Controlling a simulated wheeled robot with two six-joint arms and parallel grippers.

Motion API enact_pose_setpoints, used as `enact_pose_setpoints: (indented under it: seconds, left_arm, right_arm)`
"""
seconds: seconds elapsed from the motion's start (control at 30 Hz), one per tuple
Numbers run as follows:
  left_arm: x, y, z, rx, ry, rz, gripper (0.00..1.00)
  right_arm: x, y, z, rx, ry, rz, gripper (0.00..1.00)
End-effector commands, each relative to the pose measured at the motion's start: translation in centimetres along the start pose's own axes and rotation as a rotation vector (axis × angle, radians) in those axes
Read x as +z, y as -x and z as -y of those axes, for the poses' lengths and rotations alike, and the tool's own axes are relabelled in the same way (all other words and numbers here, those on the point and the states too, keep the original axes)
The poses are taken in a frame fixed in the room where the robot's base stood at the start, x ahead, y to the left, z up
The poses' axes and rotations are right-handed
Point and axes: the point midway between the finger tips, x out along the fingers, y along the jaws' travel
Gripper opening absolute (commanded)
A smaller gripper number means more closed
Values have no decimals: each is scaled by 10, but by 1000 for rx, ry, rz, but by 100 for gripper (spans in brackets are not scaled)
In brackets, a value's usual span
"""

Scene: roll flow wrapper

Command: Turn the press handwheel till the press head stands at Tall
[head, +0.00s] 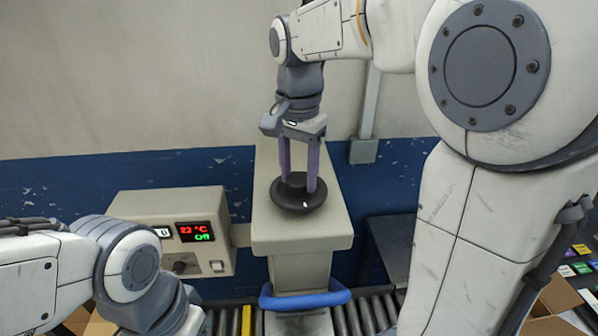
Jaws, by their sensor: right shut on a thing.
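The press handwheel (291,205) is a round black wheel with a raised hub, lying flat on top of the beige press housing (275,241). My right gripper (300,184) points straight down from above with its two purple fingers shut on the handwheel, one on each side of the hub. A small white mark shows on the wheel's near right edge. The press head and any height scale with a Tall mark cannot be made out from here. My left arm comes in at the lower left, and its gripper is out of the picture.
A beige control box (175,235) left of the press shows 22 °C and Off, with a knob and a switch. A blue padded bar (304,298) crosses the press front above a roller conveyor (367,314). Cardboard boxes (556,303) stand at the lower right.

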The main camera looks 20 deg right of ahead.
Motion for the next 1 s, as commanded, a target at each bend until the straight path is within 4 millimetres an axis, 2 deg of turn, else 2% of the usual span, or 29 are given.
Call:
enact_pose_setpoints:
  seconds: [0.3, 0.87, 0.9, 0.93, 0.97, 1.0]
  left_arm:
    - [0, 1, 0, 0, 0, 0, 50]
    - [0, 1, 0, 0, 0, 0, 50]
    - [0, 1, 0, 0, 0, 0, 50]
    - [0, 1, 0, 0, 0, 0, 50]
    - [0, 1, 0, 0, 0, 0, 50]
    - [0, 1, 0, 0, 0, 0, 50]
  right_arm:
    - [-1, 1, 0, -3, -128, -3, 0]
    - [0, 1, 0, -3, -157, -2, 0]
    - [0, 1, 0, -3, -157, -2, 65]
    - [0, 1, 0, -3, -157, -2, 76]
    - [0, 1, 0, -3, -156, -2, 84]
    - [0, 1, 0, -2, -156, -1, 84]
